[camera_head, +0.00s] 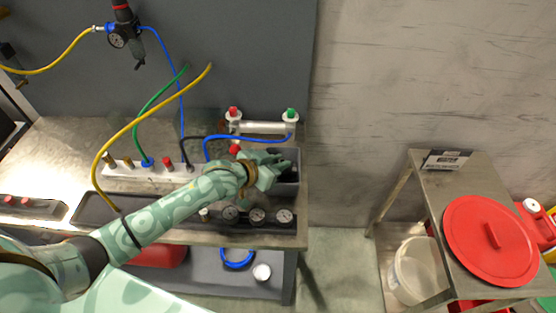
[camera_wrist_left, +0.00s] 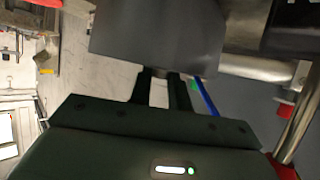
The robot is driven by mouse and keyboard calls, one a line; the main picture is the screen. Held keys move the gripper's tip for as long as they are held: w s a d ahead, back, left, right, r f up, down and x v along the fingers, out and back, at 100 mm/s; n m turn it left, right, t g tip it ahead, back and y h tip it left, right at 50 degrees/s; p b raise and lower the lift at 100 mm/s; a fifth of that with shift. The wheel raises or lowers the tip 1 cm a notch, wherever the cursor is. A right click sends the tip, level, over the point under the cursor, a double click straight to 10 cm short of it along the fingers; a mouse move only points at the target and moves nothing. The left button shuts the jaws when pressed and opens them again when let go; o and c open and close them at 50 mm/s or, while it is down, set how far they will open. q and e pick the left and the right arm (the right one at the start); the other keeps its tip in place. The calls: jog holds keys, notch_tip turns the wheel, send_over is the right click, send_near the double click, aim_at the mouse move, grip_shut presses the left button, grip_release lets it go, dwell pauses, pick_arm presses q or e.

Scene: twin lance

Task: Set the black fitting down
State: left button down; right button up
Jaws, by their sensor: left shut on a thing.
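My left gripper (camera_head: 280,168) is over the right end of the workbench, at a dark grey bin (camera_head: 288,188). It is shut on the black fitting, which is mostly hidden by the gripper in the head view. In the left wrist view the two dark fingers (camera_wrist_left: 162,85) stand close together, and a small dark part shows between their tips, against a dark grey surface (camera_wrist_left: 155,45). I cannot tell whether the fitting touches the bin. My right gripper is not in view.
Behind the gripper stands a metal pipe piece (camera_head: 262,128) with red and green caps. A white manifold (camera_head: 130,171) with coloured hoses lies left. Several gauges (camera_head: 257,215) sit along the front edge. A side table with a red lid (camera_head: 480,262) stands right, across open floor.

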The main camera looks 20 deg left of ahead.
pick_arm(q)
jog(key=c, duration=1.3)
grip_release()
jog(key=shift+r, duration=0.45)
jog(key=p+v, duration=0.3)
jog(key=v, duration=0.9)
jog(key=shift+r, duration=0.15)
